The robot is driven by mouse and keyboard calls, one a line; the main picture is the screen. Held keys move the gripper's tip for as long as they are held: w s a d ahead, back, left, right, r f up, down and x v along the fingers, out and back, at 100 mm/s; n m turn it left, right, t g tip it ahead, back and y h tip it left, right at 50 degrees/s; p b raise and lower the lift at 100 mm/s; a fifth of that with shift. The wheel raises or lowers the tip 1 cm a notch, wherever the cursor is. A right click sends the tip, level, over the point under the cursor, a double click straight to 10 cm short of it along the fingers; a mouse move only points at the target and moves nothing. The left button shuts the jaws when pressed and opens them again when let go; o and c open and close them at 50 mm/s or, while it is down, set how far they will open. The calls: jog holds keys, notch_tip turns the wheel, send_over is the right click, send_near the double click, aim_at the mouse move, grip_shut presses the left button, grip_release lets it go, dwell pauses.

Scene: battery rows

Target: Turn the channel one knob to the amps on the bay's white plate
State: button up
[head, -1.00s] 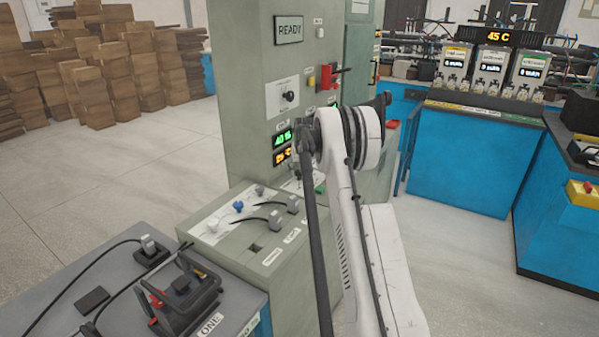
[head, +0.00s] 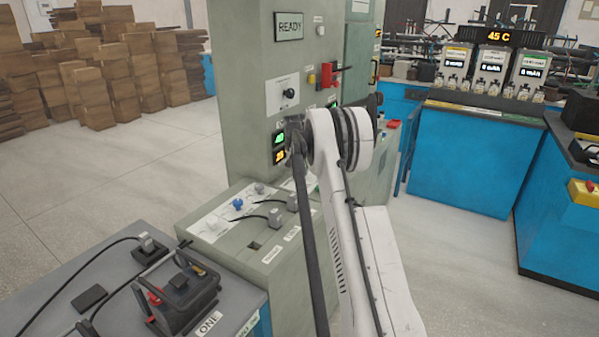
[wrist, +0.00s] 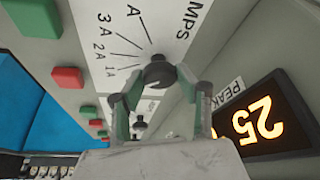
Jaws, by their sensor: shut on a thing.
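In the wrist view, a black round knob (wrist: 158,73) sits on a white dial panel (wrist: 160,30) printed with AMPS and the marks 1A, 2A, 3A and a further A. My gripper (wrist: 157,88) is shut on this knob, one finger on each side. The knob's pointer direction is hard to make out. A second dark knob (wrist: 140,125) shows beyond it, partly between the fingers. In the head view my arm hides the knob and most of the gripper. The bay's label reading ONE (head: 209,323) is at the lower left; no amps figure is legible there.
An orange display (wrist: 262,118) reads 25 beside a PEAK label. Red buttons (wrist: 67,78) and green buttons (wrist: 61,23) line the panel's left. A battery (head: 178,295) stands on the bench.

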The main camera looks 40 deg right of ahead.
jog(key=shift+m, duration=0.6)
jog(key=o, duration=1.1)
jog(key=v, duration=1.2)
jog(key=shift+w+a, duration=0.2)
jog(key=shift+w, duration=0.1)
